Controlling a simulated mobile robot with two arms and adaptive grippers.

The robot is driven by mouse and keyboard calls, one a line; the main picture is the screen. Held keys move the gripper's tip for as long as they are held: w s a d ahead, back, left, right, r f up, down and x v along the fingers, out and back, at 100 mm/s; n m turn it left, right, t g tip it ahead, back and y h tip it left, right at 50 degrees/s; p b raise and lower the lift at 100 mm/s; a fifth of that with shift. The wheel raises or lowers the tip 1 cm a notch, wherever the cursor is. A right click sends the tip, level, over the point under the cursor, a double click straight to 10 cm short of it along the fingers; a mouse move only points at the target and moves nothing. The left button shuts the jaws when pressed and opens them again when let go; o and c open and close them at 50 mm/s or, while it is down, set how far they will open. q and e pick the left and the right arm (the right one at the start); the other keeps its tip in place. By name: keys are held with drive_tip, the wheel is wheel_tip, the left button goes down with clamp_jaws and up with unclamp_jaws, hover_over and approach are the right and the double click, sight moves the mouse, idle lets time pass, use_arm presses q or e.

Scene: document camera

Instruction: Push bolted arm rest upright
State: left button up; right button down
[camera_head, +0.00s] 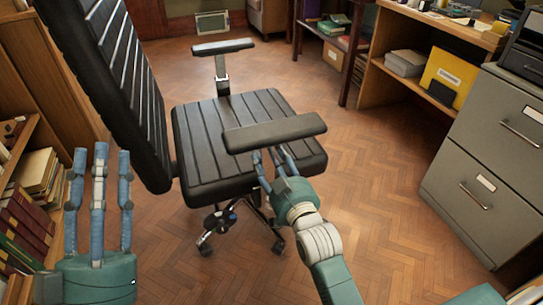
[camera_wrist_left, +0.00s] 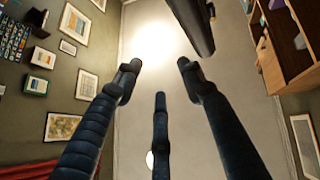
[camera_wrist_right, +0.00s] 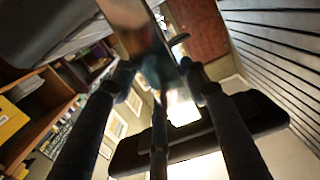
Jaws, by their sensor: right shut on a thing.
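A black office chair stands with its padded seat (camera_head: 205,140) mid-view and its tall backrest (camera_head: 105,75) at the left. The far arm rest (camera_head: 222,47) stands on a metal post beside the seat. The near arm rest (camera_head: 275,132) is a long black pad above the seat's right side, slightly tilted in the picture. My right gripper (camera_head: 268,157) is under this pad with its fingers closed on its support, which the pad mostly hides. A shiny metal strip (camera_wrist_right: 152,55) shows between the fingers in the right wrist view. My left gripper (camera_head: 100,155) is open and empty, fingers upward.
A grey filing cabinet (camera_head: 490,150) stands at the right, near my right arm. Shelves of books (camera_head: 35,185) stand at the left by my left gripper. A wooden desk (camera_head: 440,25) is at the back right. The parquet floor (camera_head: 375,180) right of the chair is clear.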

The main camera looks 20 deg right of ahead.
drive_tip(key=shift+w+r+g+p, duration=0.3)
drive_tip(key=shift+w+p, duration=0.3)
drive_tip(key=shift+p, duration=0.55)
drive_tip(key=shift+w+p, duration=0.35)
drive_tip(key=shift+p, duration=0.4)
use_arm(q)
wheel_tip(320, 180, down, 22)
drive_tip(key=w+a+g+y, duration=0.2)
drive_tip(key=g+y, duration=0.1)
drive_tip(key=g, duration=0.8)
drive_tip(key=shift+r+y, duration=0.2)
drive_tip(key=shift+y, duration=0.1)
drive_tip(key=shift+w, duration=0.1)
use_arm(e)
drive_tip(key=c, duration=1.2)
unclamp_jaws()
drive_tip(key=o, duration=0.3)
drive_tip(key=shift+w+f, duration=0.15)
drive_tip(key=shift+f, duration=0.05)
use_arm(q)
drive_tip(key=shift+w+a, duration=0.1)
drive_tip(key=shift+w, duration=0.05)
use_arm(e)
drive_tip(key=s+r, duration=0.1)
drive_tip(key=s, duration=1.1)
drive_tip(key=shift+d+r, duration=0.15)
drive_tip(key=shift+r, duration=0.1)
